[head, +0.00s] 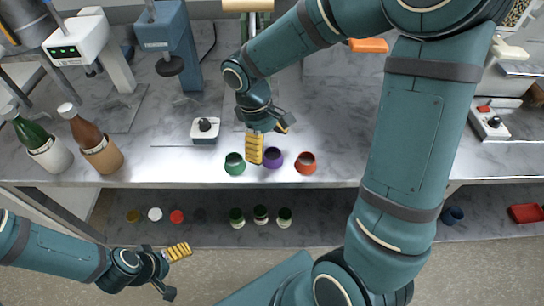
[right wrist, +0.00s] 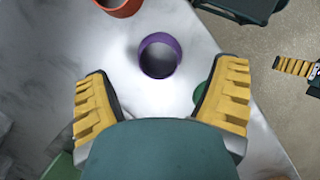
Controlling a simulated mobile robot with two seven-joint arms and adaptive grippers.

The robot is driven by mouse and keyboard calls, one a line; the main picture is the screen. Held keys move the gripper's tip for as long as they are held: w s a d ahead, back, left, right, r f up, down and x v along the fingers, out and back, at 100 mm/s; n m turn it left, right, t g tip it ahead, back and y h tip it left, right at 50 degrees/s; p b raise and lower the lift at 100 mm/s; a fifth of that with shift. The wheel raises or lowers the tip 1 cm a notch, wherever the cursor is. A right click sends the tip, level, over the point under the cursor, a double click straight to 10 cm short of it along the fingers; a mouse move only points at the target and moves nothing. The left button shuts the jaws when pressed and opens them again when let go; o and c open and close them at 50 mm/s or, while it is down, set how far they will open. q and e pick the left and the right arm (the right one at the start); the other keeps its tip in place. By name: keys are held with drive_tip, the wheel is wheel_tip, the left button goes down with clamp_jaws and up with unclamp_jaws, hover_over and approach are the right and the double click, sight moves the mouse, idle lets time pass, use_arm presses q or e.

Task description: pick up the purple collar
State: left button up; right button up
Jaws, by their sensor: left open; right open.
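The purple collar (head: 273,158) stands on the bench near its front edge, between a green collar (head: 235,163) and a red-orange collar (head: 306,163). My right gripper (head: 269,138) is open and empty above the bench, close to the purple collar. In the right wrist view the purple collar (right wrist: 147,68) is a round open ring just beyond the spread yellow fingertips (right wrist: 162,85), roughly centred between them and not between the pads. My left gripper (head: 176,270) is open and empty, low in front of the bench.
Brown (head: 97,148) and green (head: 40,142) bottles stand at the left of the bench. A small white device (head: 205,129) sits behind the green collar. The lower shelf (head: 330,228) holds several small cups. The red-orange collar also shows in the right wrist view (right wrist: 120,7).

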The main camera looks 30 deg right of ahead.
sight(272, 153)
drive_tip(key=b+x, duration=0.1)
drive_tip(key=x, duration=0.2)
drive_tip(key=shift+d+f, duration=0.1)
drive_tip(key=shift+f, duration=0.05)
drive_tip(key=c, duration=0.8)
drive_tip(key=shift+c, duration=0.2)
